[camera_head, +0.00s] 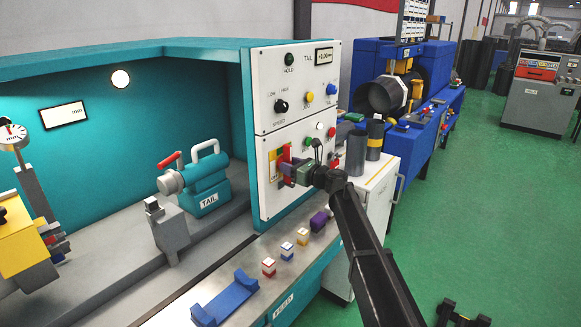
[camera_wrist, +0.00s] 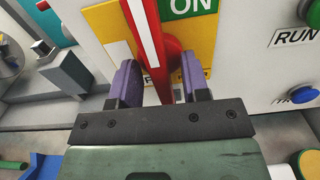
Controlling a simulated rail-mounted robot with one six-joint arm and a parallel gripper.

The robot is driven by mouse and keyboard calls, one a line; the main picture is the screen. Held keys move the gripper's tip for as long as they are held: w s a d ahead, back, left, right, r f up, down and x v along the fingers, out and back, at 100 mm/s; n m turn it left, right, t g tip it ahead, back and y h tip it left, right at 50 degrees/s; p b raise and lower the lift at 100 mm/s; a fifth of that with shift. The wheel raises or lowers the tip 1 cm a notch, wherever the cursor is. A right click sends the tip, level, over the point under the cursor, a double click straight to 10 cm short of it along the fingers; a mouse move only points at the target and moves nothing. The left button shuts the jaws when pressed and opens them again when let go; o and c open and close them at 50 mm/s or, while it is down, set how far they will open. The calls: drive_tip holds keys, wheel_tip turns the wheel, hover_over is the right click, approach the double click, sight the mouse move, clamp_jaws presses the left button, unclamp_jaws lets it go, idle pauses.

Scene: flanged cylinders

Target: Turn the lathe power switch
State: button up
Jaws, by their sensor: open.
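The lathe power switch is a red lever with a white stripe (camera_wrist: 148,40), mounted on a yellow plate (camera_wrist: 204,38) with a green ON label (camera_wrist: 190,6). It is on the white control panel (camera_head: 269,100) of the teal lathe. In the head view the red lever (camera_head: 284,153) is partly hidden by my gripper (camera_head: 290,171). In the wrist view my gripper (camera_wrist: 158,72) is open, with one purple finger on each side of the lever. There is visible space at the right finger; I cannot tell whether the left finger touches. The label below the lever is mostly hidden.
Small coloured blocks (camera_head: 269,267) and a blue cradle (camera_head: 224,300) stand on the ledge below. Grey cylinders (camera_head: 357,152) stand right of the panel.

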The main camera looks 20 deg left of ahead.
drive_tip(key=v, duration=1)
drive_tip(key=shift+d, duration=0.4)
drive_tip(key=shift+s, duration=0.1)
